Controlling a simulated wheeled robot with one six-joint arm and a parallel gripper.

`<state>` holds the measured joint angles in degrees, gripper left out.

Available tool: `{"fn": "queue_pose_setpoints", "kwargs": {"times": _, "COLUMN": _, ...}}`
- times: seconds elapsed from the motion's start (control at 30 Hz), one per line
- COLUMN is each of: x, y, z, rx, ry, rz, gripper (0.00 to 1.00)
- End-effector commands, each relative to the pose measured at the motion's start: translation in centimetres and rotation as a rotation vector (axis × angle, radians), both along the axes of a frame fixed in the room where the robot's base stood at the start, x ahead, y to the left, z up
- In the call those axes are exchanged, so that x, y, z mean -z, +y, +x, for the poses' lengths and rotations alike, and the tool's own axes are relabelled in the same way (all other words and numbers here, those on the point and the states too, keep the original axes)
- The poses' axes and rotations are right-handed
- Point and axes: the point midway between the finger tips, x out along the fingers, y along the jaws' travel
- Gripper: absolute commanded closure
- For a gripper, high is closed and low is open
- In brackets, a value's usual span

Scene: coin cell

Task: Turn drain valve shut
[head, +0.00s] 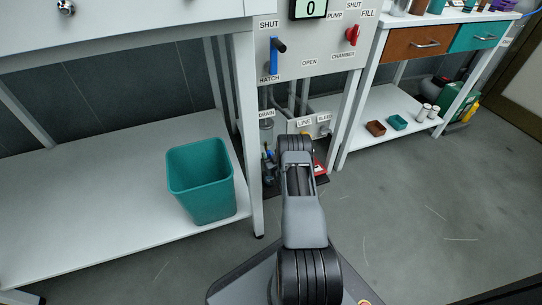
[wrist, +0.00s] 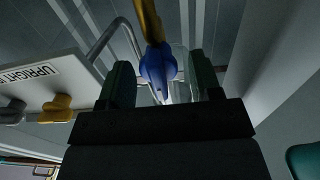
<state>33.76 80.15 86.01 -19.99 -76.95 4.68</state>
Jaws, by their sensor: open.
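A blue valve handle (wrist: 157,66) on a brass-yellow stem shows in the wrist view. It stands between the two fingers of my gripper (wrist: 160,76), which is open around it. Gaps show on both sides, and I cannot tell whether a finger touches it. In the head view a small blue part (head: 269,153) shows below the DRAIN label (head: 266,114), left of my arm. My gripper is hidden there behind my forearm.
A panel (wrist: 60,80) with a yellow knob (wrist: 57,107) is left of my gripper. A teal bin (head: 200,180) stands on the low white shelf (head: 90,215) to the left. A blue hatch lever (head: 274,58) is above. Grey floor (head: 420,210) at right is clear.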

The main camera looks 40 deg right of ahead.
Motion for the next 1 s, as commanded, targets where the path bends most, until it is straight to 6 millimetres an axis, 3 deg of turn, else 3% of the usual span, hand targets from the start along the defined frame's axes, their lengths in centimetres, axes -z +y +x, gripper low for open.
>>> {"fn": "queue_pose_setpoints", "kwargs": {"times": 0.07, "x": -0.01, "y": 0.02, "z": 0.00, "rx": 0.000, "ry": 0.000, "rz": 0.000, "gripper": 0.44}}
{"fn": "queue_pose_setpoints", "kwargs": {"times": 0.5, "x": 0.01, "y": -0.13, "z": -0.10, "rx": 0.002, "ry": 0.000, "rz": 0.000, "gripper": 0.86}}
{"fn": "queue_pose_setpoints", "kwargs": {"times": 0.77, "x": 0.03, "y": -0.14, "z": -0.12, "rx": 0.003, "ry": 0.007, "rz": -0.027, "gripper": 0.87}}
{"fn": "queue_pose_setpoints", "kwargs": {"times": 1.0, "x": 0.06, "y": -0.04, "z": -0.12, "rx": 0.003, "ry": 0.042, "rz": -0.161, "gripper": 0.87}}
